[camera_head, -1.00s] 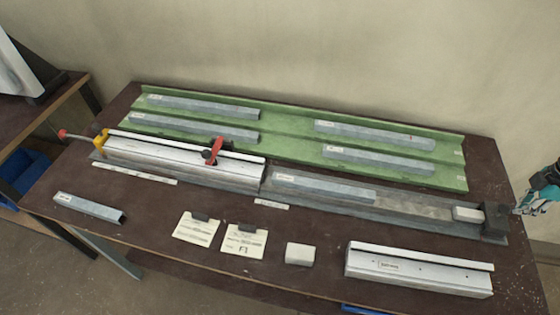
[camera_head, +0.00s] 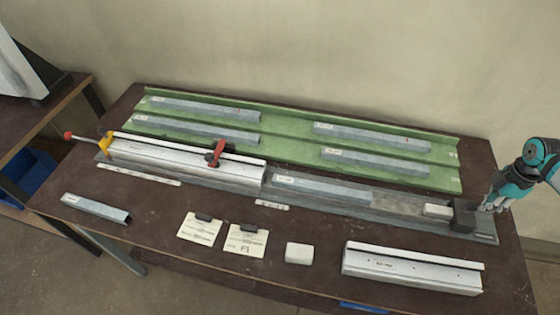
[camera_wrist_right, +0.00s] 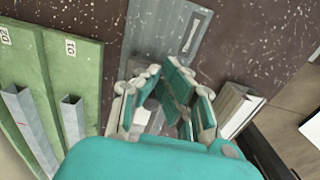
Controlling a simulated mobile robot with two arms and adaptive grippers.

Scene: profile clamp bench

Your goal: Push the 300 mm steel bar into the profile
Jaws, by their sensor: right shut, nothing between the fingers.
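The steel bar (camera_head: 320,190) is a grey, labelled bar lying in the grey track (camera_head: 398,205). Its left end is close to or at the right end of the silver profile (camera_head: 185,160); any overlap is too small to tell. The dark pusher block (camera_head: 464,216), with a pale nose block (camera_head: 437,210) on its left, sits on the track, apart from the bar. My right gripper (camera_head: 488,206) is shut and empty, just right of the pusher block; I cannot tell whether they touch. In the right wrist view its fingers (camera_wrist_right: 165,108) hide most of the block. My left gripper is not in view.
A red-handled clamp (camera_head: 216,153) stands on the profile, and a red-knobbed yellow clamp (camera_head: 103,143) is at its left end. The green rack (camera_head: 290,150) with several bars lies behind. A loose profile (camera_head: 412,268), small block (camera_head: 299,253) and loose bar (camera_head: 96,208) lie in front.

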